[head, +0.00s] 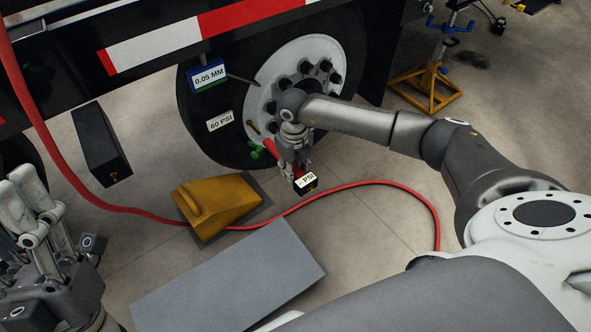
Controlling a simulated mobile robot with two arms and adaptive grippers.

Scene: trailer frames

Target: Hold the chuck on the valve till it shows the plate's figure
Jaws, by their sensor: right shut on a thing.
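The tire (215,143) of the trailer wheel bears a white plate (221,121) reading "60 PSI". My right gripper (293,160) is shut on the red-bodied chuck (271,148), low in front of the wheel. The chuck's dark gauge (306,183) carries a white face with "PSI"; I cannot read a figure on it. A green piece (256,151) shows at the chuck's left end, near the tire. I cannot tell whether the chuck touches the valve, which I cannot make out clearly. My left gripper (26,205) is at the left edge, away from the wheel; its fingertips' gap is unclear.
A red hose (375,183) loops over the floor past a yellow wheel chock (217,205). A grey flat panel (230,275) lies in front. A black box (99,143) is at left, and a yellow jack stand (425,88) at upper right. A "0.05 MM" sign (209,77) is above the plate.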

